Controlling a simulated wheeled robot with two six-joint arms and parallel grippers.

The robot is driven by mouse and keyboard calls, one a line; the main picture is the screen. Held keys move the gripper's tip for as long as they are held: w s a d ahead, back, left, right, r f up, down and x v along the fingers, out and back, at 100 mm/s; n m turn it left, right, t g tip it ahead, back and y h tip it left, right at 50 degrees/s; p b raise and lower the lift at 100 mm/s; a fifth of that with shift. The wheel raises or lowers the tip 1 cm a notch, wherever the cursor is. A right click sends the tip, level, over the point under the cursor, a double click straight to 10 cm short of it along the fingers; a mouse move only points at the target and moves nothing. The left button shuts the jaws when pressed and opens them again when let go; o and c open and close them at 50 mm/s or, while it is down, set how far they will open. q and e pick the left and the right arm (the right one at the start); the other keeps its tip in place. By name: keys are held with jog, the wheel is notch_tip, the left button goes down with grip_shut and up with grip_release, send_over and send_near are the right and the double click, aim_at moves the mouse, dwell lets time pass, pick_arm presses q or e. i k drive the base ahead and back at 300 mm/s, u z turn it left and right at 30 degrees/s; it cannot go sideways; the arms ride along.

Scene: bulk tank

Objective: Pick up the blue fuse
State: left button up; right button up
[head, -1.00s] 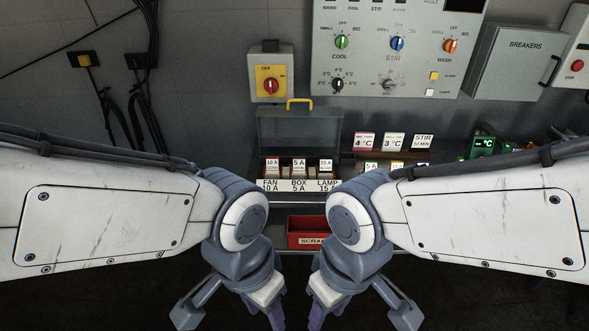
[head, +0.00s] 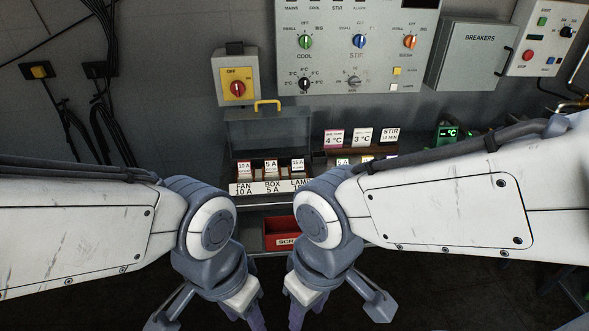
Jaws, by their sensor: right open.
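I cannot make out a blue fuse. A row of small tags (head: 343,160), one reading 5 A, lies below the 4 °C and 3 °C cards and is partly hidden by my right arm. The fuse box (head: 240,190), labelled FAN 10 A, BOX 5 A and LAMP, has its lid up and holds tagged pieces. My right gripper (head: 297,318) is open at the bottom edge, with its tips cut off, well in front of the bench. My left gripper (head: 252,318) hangs just left of it; its tips are also cut off.
A red scrap bin (head: 279,231) sits below the fuse box, partly behind my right arm. A yellow switch box (head: 238,88), a control panel (head: 345,60) and a breakers cabinet (head: 478,58) are on the wall.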

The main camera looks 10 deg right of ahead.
aim_at(297, 161)
jog(key=u, duration=0.4)
jog(key=i, duration=1.45)
jog(key=z, duration=0.45)
